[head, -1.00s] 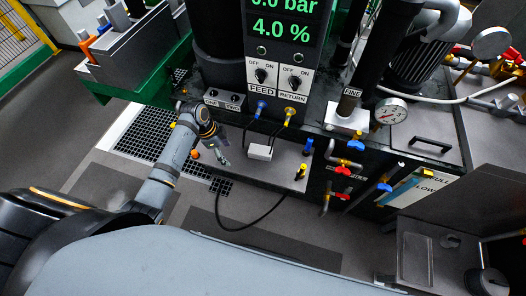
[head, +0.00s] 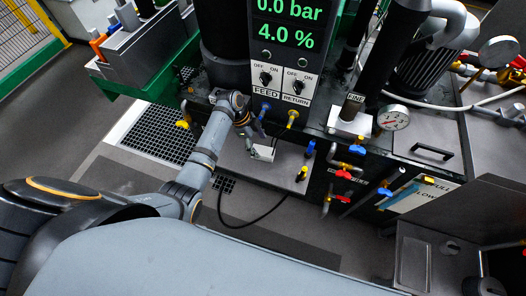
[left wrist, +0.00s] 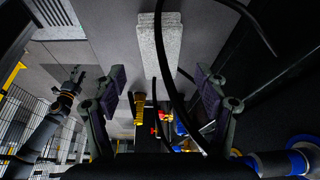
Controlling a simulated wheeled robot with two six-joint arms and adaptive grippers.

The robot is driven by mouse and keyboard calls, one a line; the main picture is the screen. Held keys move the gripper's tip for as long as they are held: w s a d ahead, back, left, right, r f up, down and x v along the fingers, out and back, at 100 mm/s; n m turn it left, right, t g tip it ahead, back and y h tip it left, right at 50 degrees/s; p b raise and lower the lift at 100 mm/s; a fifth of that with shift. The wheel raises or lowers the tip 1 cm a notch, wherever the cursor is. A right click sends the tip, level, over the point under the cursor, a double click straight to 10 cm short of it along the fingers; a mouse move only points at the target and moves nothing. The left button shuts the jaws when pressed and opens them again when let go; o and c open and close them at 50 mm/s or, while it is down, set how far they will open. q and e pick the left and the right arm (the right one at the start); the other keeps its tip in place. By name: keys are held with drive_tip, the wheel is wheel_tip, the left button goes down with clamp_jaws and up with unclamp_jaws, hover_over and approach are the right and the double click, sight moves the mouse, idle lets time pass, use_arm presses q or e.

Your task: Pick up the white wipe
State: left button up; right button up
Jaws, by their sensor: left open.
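The white wipe (head: 264,152) lies on the grey ledge below the feed and return switches, folded into a small block. In the left wrist view it is a pale speckled slab (left wrist: 160,48), beyond and between my fingertips, partly covered by a dark hose. My left gripper (head: 251,143) is just left of the wipe in the head view and overlaps its edge. Its two fingers (left wrist: 160,85) stand wide apart with nothing between the pads. A grey arm with a small gripper (left wrist: 76,77) at the left of the wrist view looks like my right one; its jaws are too small to read.
Blue (head: 265,108) and yellow (head: 293,118) hose couplings sit above the ledge. Blue and yellow-black plugs (head: 302,173) stand at its right. A black hose (head: 250,227) loops down to the floor. A pressure gauge (head: 393,117) and valves are farther right.

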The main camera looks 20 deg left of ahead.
sight(267, 152)
use_arm(q)
drive_tip(key=shift+d, duration=0.4)
drive_tip(key=x, duration=0.5)
drive_tip(key=shift+d, duration=0.2)
drive_tip(key=c, duration=1.2)
drive_tip(key=shift+c, duration=0.2)
drive_tip(key=shift+r, duration=0.25)
wheel_tip(267, 152, up, 2)
drive_tip(key=shift+w+r, duration=0.1)
drive_tip(key=shift+r, duration=0.05)
drive_tip(key=s+a+r, duration=0.1)
drive_tip(key=s+r, duration=0.9)
drive_tip(key=s, duration=0.4)
drive_tip(key=shift+a+p, duration=0.2)
drive_tip(key=shift+p, duration=0.25)
